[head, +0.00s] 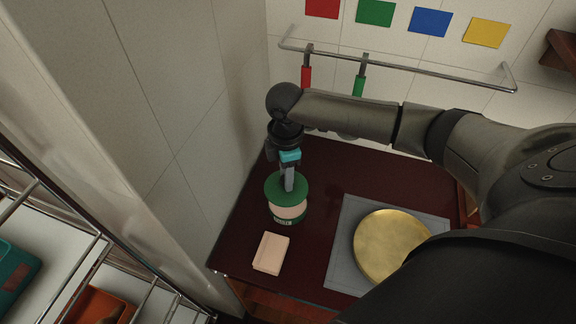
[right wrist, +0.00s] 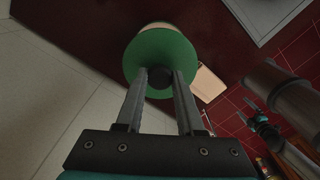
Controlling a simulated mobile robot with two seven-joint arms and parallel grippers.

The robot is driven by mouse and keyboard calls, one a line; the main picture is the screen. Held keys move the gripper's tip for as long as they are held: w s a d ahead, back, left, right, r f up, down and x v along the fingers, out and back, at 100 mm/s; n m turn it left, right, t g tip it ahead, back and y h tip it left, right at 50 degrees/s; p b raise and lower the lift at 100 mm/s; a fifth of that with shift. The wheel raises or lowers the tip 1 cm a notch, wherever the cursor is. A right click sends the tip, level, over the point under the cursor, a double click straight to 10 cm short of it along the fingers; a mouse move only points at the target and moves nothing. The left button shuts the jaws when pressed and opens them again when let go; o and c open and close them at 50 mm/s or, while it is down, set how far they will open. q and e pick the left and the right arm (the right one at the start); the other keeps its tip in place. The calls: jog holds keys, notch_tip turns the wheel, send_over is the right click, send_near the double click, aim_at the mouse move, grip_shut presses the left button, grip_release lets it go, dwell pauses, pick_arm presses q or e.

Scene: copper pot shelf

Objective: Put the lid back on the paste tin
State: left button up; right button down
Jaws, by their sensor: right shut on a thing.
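The paste tin (head: 289,211) stands on the dark red counter, pale with a green band and a small label low on its side. The round green lid (head: 284,187) is over the tin's top and hides its opening. I cannot tell whether the lid rests on the rim or hovers just above it. My right gripper (head: 288,186) comes down from above and is shut on the lid. In the right wrist view the gripper's fingers (right wrist: 160,78) hold the lid's dark knob, and the lid (right wrist: 170,52) covers most of the tin (right wrist: 155,27).
A pale block (head: 271,252) lies in front of the tin. A round brass-coloured disc (head: 390,245) lies on a grey mat (head: 343,262) to the right. A wall rail (head: 420,72) with hanging tools is behind. The tiled wall (head: 190,150) is close on the left.

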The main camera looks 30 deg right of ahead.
jog(key=shift+d+f+n, duration=0.15)
jog(key=shift+d+n, duration=0.05)
jog(key=shift+n, duration=0.1)
notch_tip(320, 180, down, 4)
jog(key=b, duration=0.5)
jog(key=shift+f, duration=0.1)
jog(key=shift+f+b, duration=0.6)
jog(key=shift+f, duration=0.5)
jog(key=shift+p, duration=0.95)
jog(key=shift+f+p, duration=0.15)
jog(key=shift+p, duration=0.2)
dwell(1.0)
jog(key=shift+p, duration=0.4)
dwell(0.4)
jog(key=shift+c, duration=2.2)
grip_release()
